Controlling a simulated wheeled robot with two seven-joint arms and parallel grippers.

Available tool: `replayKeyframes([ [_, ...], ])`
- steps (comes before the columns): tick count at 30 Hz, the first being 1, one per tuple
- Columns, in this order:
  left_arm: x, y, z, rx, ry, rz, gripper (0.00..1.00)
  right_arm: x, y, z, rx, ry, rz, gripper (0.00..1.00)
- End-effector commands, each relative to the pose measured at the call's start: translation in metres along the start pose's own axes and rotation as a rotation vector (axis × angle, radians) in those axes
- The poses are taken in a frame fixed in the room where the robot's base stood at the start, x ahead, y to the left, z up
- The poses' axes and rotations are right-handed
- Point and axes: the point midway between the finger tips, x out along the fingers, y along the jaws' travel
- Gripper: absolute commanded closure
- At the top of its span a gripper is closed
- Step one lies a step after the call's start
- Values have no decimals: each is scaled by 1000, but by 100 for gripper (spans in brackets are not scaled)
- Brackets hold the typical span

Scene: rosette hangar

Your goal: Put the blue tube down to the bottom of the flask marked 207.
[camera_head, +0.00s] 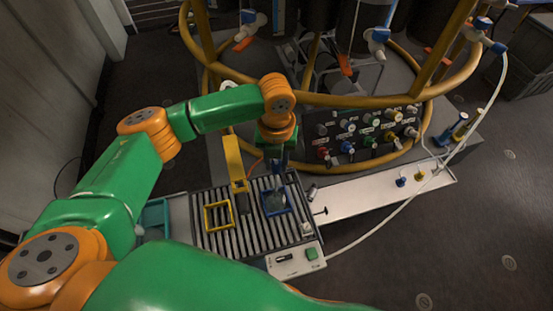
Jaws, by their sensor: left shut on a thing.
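My left gripper (279,166) points down above the blue square frame on the slatted deck. It is shut on a thin dark-blue thing, which looks like the blue tube (284,161); little of it shows. A small clear flask (275,203) stands inside the blue frame (289,208), just below the gripper. Its number is too small to read. I cannot tell whether the tube's lower end is inside the flask's neck or above it. My right gripper is not in view.
The slatted deck (247,236) also carries an empty yellow frame (218,229) and a yellow upright (235,160). A white tray (375,200) with small stoppers lies to the right. The rosette's yellow rings (375,164) stand behind. A pale hose (462,150) arcs down at the right.

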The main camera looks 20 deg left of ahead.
Motion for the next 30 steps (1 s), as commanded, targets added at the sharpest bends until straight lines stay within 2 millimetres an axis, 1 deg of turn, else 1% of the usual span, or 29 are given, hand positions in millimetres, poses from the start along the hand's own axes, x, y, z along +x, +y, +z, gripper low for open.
replayKeyframes([
  [6, 9, 0, 0, 0, 0, -1, 100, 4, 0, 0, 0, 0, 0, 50],
  [17, 10, 0, 0, 1, 0, -1, 100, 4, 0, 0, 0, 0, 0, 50],
  [30, 27, 0, 0, 1, 0, 0, 100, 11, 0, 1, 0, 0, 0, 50],
])
